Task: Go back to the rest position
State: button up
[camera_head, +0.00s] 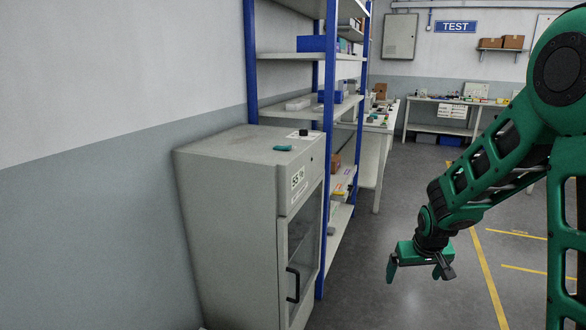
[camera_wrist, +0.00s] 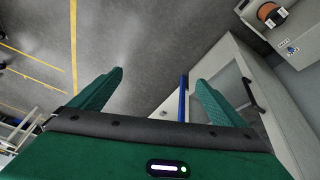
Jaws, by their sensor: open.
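My gripper (camera_head: 414,270) hangs at the end of my green arm in the head view, above the open grey floor and to the right of the grey cabinet. Its two green fingers are spread apart with nothing between them. In the wrist view my gripper (camera_wrist: 158,92) also shows both fingers apart, with floor and part of the cabinet behind them. The fingers touch nothing in the head view.
A grey cabinet (camera_head: 225,215) with a glass door and black handle stands at left. A small teal object (camera_head: 283,148) and a black knob-like object (camera_head: 303,133) are on top. Blue-post shelving (camera_head: 325,180) stands behind it. The floor (camera_head: 400,215) around my gripper is clear.

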jog(key=s+d+r+m+g, duration=0.15)
jog(key=s+d+r, duration=0.25)
jog(key=s, duration=0.4)
jog(key=s+d+r+m+g, duration=0.15)
jog(key=s+d+r, duration=0.3)
jog(key=s, duration=0.45)
jog(key=s+a+r+m+g+y, duration=0.1)
jog(key=s+r+m, duration=0.2)
jog(key=s, duration=1.4)
jog(key=shift+s+a+r, duration=0.15)
jog(key=shift+s+r, duration=0.25)
